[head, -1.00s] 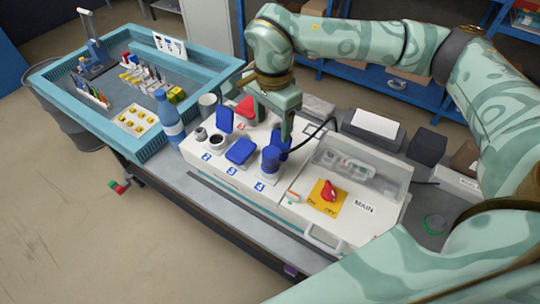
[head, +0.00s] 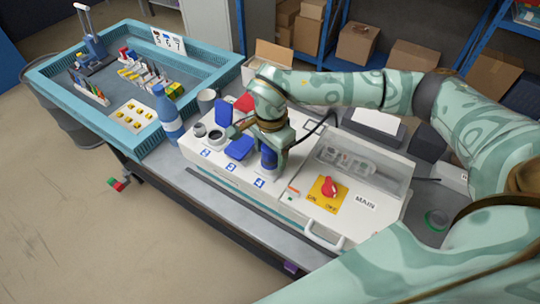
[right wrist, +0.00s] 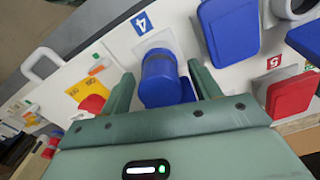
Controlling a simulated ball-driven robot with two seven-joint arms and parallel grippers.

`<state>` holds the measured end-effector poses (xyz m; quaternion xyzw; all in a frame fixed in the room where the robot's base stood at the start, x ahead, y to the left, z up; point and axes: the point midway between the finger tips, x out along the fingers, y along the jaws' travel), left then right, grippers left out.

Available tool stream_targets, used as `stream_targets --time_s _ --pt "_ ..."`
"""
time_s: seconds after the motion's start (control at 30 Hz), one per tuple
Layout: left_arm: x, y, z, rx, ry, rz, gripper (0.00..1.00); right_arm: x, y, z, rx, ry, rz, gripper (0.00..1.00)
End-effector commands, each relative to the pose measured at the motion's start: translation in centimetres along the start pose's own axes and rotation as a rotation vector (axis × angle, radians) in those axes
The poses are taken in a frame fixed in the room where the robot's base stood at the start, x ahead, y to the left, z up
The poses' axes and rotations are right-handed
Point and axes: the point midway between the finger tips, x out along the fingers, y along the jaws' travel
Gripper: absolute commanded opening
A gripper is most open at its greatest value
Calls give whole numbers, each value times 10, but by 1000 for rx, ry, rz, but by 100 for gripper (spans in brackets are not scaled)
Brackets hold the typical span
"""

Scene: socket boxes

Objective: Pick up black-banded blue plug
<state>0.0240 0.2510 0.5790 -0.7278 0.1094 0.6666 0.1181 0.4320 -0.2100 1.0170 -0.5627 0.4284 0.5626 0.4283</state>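The blue plug (head: 268,158) stands at the socket marked 4 on the white socket box (head: 215,168). In the right wrist view the plug (right wrist: 160,68) shows a dark band near its top. My right gripper (head: 262,150) is over the plug, pointing down. In the right wrist view its two fingers (right wrist: 160,76) are apart, one on each side of the plug, with visible gaps. The raised blue lid behind the plug is partly hidden. My left gripper is not in view.
Other blue lids (head: 239,148) and a red lid (head: 245,102) stand near the gripper. The main switch (head: 329,187) is to the right. A blue bottle (head: 168,112) and a teal tray (head: 150,150) are to the left.

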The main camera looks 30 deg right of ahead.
Motion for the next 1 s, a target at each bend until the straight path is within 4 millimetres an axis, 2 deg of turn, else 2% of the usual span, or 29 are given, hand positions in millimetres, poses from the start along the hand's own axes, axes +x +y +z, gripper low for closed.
stream_targets --time_s 0.03,0.17,0.2,0.47,0.63,0.77,1.0 --pt "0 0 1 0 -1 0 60 0 0 0 0 0 0 51" --pt "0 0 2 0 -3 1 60 0 0 0 0 0 0 15" --pt "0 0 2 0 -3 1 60 0 0 0 0 0 0 11" --pt "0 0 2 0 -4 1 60 -1 0 0 0 0 0 11" --pt "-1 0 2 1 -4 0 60 -12 -1 0 -2 1 -4 11" --pt "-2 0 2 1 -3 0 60 -34 -2 0 -1 2 -6 11" --pt "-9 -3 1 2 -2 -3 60 -83 33 -25 3 2 -5 11"
